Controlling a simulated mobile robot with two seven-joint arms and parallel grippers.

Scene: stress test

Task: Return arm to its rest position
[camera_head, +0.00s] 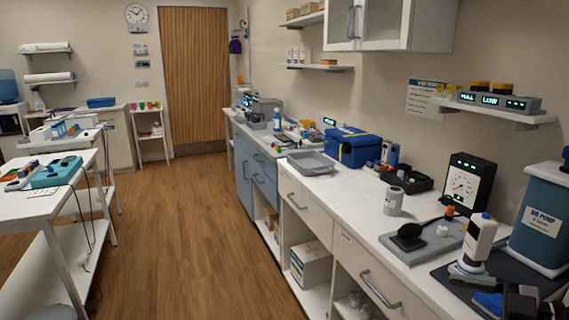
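A dark gripper, which looks like my right one (486,291), shows at the bottom right corner over the worktop, partly cut off by the picture edge. A dark finger reaches left, and a blue part lies just below it. I cannot tell whether it is open or shut. A white bottle-like device (480,240) with a blue top stands slightly tilted right behind it. I cannot tell whether they touch. My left gripper is not in view.
The white counter (345,195) runs along the right wall. Near the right arm are a blue air pump (538,222), a black gauge (466,184), a grey tray with a black pad (425,240) and a grey jar (393,201). A blue case (353,147) stands farther back. The wood floor (185,235) is clear.

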